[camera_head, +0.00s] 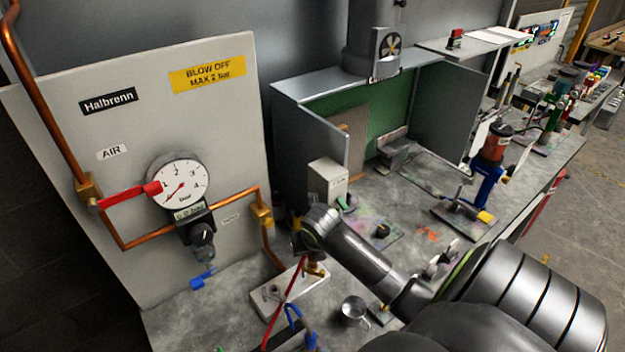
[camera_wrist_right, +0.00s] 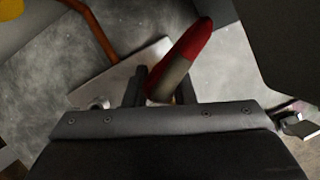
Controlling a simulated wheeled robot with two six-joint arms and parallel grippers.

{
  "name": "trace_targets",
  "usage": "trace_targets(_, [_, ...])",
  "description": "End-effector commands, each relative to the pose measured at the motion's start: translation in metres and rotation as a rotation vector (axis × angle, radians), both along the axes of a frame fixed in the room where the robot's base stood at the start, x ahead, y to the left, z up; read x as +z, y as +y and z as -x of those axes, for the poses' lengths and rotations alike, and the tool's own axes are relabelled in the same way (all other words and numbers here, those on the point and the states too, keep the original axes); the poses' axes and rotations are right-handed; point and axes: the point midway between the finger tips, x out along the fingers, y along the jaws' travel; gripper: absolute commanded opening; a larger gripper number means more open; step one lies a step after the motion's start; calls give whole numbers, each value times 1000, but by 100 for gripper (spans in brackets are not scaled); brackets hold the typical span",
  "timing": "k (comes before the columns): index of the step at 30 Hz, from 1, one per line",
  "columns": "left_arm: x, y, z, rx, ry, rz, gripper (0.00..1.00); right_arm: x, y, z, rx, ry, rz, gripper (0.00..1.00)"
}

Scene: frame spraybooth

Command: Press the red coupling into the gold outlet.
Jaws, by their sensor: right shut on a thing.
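My right gripper (camera_head: 312,258) reaches in from the right, over the pale block on the bench. In the right wrist view its fingers (camera_wrist_right: 165,92) are shut on the red coupling (camera_wrist_right: 180,72), which is red with a grey-tan part and tilts up to the right. A red hose (camera_head: 291,285) hangs below the gripper in the head view. The gold outlet (camera_head: 317,270) shows as a small brass piece at the pale block, just under the gripper; the arm hides part of it. I cannot tell whether the coupling touches it. My left gripper is not in view.
The pale block (camera_head: 268,296) lies on the bench by the copper pipe. A panel (camera_head: 120,190) with a gauge (camera_head: 181,186) and red lever (camera_head: 130,196) stands left. A metal cup (camera_head: 353,311) and a grey box (camera_head: 328,180) are close by. Blue tubing (camera_head: 294,320) lies in front.

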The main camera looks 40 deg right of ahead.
Motion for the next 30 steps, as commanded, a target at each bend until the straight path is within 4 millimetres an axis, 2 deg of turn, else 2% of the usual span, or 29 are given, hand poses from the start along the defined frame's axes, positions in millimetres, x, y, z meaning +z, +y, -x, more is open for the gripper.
trace_targets(26, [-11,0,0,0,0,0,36,-20,0,0,0,0,0,0])
trace_targets(27, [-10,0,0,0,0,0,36,-20,0,0,0,0,1,26])
trace_targets(30, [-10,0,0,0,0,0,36,-20,0,0,0,0,0,39])
